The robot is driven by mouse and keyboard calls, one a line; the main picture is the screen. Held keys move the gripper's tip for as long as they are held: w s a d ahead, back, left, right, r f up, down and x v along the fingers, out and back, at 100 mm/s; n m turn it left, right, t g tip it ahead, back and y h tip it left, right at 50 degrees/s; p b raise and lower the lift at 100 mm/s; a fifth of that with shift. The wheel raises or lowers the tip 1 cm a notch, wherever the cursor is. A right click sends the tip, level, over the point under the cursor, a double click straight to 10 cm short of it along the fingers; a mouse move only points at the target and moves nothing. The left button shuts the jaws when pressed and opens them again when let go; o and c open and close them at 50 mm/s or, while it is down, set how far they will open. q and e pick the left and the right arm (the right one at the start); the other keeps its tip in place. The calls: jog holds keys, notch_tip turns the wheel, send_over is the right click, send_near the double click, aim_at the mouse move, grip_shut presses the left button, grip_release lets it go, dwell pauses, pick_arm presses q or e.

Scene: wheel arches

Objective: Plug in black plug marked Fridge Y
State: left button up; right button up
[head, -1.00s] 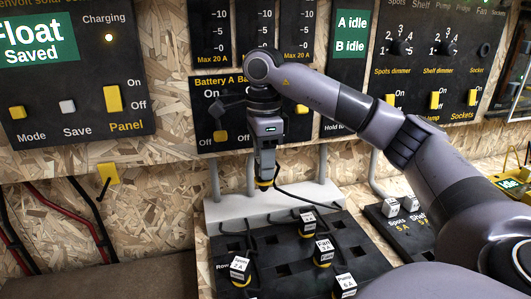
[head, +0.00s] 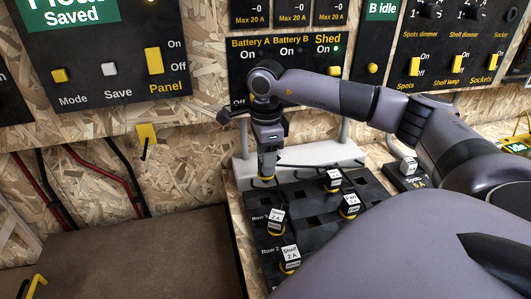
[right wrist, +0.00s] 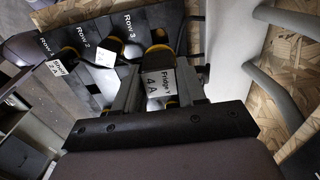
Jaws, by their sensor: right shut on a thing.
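My right gripper (head: 267,176) is over the far left corner of the black socket board (head: 305,204), pointing down. In the right wrist view its fingers (right wrist: 160,88) are shut on the black plug marked Fridge Y (right wrist: 160,84), which has a white "Fridge Y 4 A" label and a yellow ring. The plug's lower end is hidden, so I cannot tell whether it touches a socket. My left gripper is not in view.
A pale grey rail (head: 320,160) with upright conduits is behind the board. A wooden wall with switch panels (head: 285,60) rises behind.

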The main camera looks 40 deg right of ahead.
aim_at(266, 182)
jog(key=shift+f+b, duration=0.6)
jog(key=shift+f, duration=0.25)
notch_tip(266, 182, down, 4)
jog(key=b, duration=0.2)
jog(key=shift+r+b, duration=0.15)
jog(key=shift+b, duration=0.25)
jog(key=shift+f, duration=0.4)
pick_arm(q)
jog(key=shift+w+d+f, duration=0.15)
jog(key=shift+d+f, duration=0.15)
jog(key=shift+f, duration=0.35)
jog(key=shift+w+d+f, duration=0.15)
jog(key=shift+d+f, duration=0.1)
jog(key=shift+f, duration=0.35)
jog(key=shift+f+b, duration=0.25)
jog(key=shift+b, duration=0.05)
pick_arm(e)
jog(key=shift+f, duration=0.25)
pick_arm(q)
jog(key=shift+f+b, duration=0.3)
pick_arm(e)
jog(key=shift+f, duration=0.5)
jog(key=shift+f, duration=0.15)
